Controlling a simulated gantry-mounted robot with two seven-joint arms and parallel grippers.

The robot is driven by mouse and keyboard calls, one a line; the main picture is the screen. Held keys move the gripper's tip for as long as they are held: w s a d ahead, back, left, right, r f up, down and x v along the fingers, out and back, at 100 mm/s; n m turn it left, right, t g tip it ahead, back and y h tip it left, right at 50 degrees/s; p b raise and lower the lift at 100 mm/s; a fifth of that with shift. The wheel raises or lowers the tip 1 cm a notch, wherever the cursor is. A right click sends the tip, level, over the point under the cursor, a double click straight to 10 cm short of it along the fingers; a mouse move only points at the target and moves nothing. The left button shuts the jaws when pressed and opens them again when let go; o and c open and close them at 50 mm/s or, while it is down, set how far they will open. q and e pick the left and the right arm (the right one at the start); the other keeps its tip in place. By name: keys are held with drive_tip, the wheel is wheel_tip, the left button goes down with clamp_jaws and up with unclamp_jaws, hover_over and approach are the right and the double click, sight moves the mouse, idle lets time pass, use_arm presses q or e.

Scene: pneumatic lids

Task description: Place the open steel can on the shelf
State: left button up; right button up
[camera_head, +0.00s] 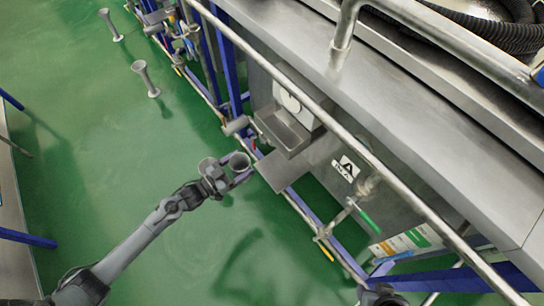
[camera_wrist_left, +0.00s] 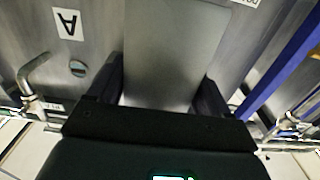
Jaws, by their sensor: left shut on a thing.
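A flat steel shelf (camera_head: 279,172) juts out from the machine just right of the can in the head view. My right gripper's fingers do not show.
A steel box-shaped trough (camera_head: 284,132) is fixed above the shelf. A long steel rail (camera_head: 300,110) and blue frame posts (camera_head: 228,60) run along the machine. A green-handled valve (camera_head: 368,222) sits lower right. The green floor (camera_head: 90,130) is open at left, with two flared steel stands (camera_head: 146,80).

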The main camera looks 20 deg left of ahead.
use_arm(q)
drive_tip(key=f+b+x, duration=0.1)
drive_tip(key=b+x, duration=0.4)
drive_tip(key=x, duration=0.9)
drive_tip(key=f+b, duration=0.3)
drive_tip(key=f, duration=0.2)
drive_tip(key=shift+s+a+f+b, duration=0.1)
drive_tip(key=shift+s+b, duration=0.1)
drive_tip(key=shift+b, duration=0.15)
drive_tip(key=shift+w+f+b, duration=0.1)
drive_tip(key=shift+f+b, duration=0.25)
drive_tip(key=shift+b, duration=0.05)
